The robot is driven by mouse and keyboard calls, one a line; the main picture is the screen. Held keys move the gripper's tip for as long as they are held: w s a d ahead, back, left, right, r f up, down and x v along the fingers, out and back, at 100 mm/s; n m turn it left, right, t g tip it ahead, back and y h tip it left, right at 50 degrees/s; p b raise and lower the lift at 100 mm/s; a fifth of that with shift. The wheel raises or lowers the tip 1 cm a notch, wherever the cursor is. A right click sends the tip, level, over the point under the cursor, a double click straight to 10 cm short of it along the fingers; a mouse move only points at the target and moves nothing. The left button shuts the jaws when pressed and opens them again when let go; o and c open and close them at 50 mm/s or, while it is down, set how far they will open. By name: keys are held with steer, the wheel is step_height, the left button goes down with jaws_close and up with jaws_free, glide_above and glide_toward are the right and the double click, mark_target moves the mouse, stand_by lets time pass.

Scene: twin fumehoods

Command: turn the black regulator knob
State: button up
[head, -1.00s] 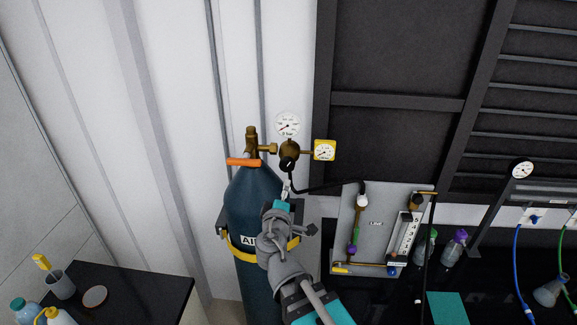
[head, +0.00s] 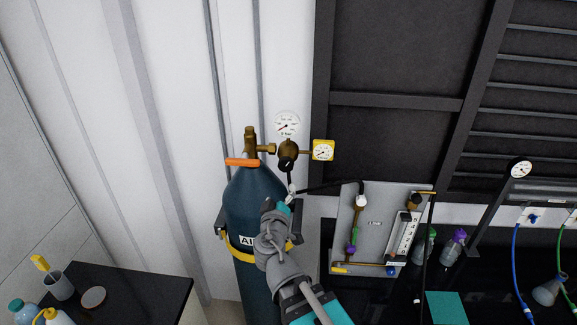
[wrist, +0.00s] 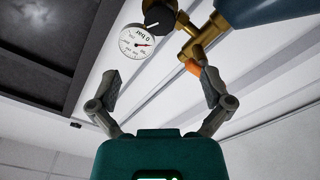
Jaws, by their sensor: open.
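The black regulator knob (head: 287,164) is on the underside of the brass regulator (head: 289,148), beside the blue air cylinder (head: 252,195). In the wrist view the knob (wrist: 160,16) is at the top edge, partly cut off, above the gap between my fingers. My gripper (wrist: 160,82) is open and empty, one finger on each side, and apart from the knob. In the head view my wrist is below the knob, in front of the cylinder, and the fingertips are hard to make out.
A white dial gauge (head: 286,124) stands above the regulator and a yellow-framed gauge (head: 323,150) to its right. An orange valve handle (head: 242,162) is to the left. A black hose (head: 325,189) runs right to a flowmeter panel (head: 374,220). A yellow strap (head: 240,250) circles the cylinder.

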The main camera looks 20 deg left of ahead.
mark_target(287, 167)
steer(key=x, duration=1.3)
steer(key=shift+w, duration=0.35)
steer(key=c, duration=1.1)
steer(key=shift+d, duration=0.2)
steer(key=shift+c, duration=0.2)
steer(key=shift+a, duration=0.15)
steer(key=shift+n, duration=0.4)
